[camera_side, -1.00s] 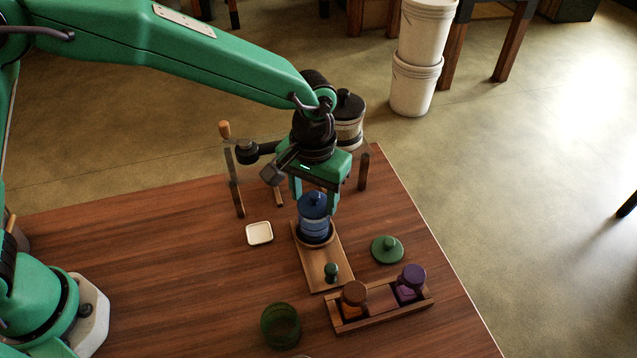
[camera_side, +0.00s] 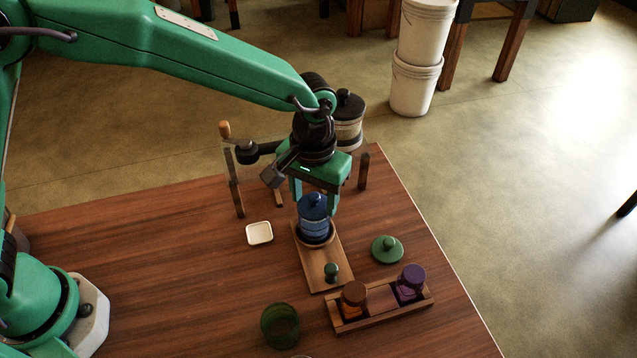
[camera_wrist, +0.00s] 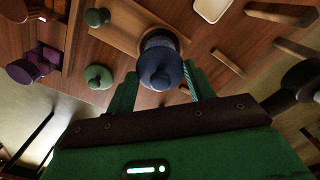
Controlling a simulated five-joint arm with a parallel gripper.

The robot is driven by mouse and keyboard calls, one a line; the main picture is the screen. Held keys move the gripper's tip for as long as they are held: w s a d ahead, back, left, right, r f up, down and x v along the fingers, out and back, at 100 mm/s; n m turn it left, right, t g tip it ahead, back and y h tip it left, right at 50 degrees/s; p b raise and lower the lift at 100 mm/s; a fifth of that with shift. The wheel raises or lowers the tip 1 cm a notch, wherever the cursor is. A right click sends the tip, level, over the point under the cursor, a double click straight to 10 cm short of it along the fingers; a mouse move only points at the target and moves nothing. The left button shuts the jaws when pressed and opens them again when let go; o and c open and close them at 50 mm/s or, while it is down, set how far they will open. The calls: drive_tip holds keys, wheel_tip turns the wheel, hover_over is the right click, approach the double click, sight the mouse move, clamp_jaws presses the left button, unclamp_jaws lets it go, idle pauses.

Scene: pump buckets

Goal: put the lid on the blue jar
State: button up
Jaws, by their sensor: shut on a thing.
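The blue jar (camera_side: 316,231) stands upright in a round holder at the far end of a wooden board (camera_side: 314,268). The blue lid (camera_side: 313,207), with a knob on top, is at the jar's mouth. I cannot tell whether it is fully seated. My gripper (camera_side: 315,210) points down over the jar, its two green fingers on either side of the lid and shut on it. In the wrist view the lid (camera_wrist: 160,69) is between the fingers and hides most of the jar.
A small green knob (camera_side: 331,272) stands on the board's near end. A green lid (camera_side: 387,249) lies to the right. A rack (camera_side: 381,309) holds orange and purple jars. A green glass (camera_side: 280,326) stands in front, a white dish (camera_side: 259,233) left. A cranked frame (camera_side: 237,185) stands behind.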

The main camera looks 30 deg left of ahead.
drive_tip(key=shift+f, duration=0.5)
idle(1.7)
drive_tip(key=o, duration=1)
drive_tip(key=shift+r, duration=0.1)
drive_tip(key=shift+r, duration=2.95)
drive_tip(key=shift+r, duration=0.25)
drive_tip(key=c, duration=0.8)
wheel_tip(320, 180, up, 6)
drive_tip(key=n, duration=0.2)
drive_tip(key=shift+n, duration=0.3)
clamp_jaws()
drive_tip(key=shift+r, duration=0.3)
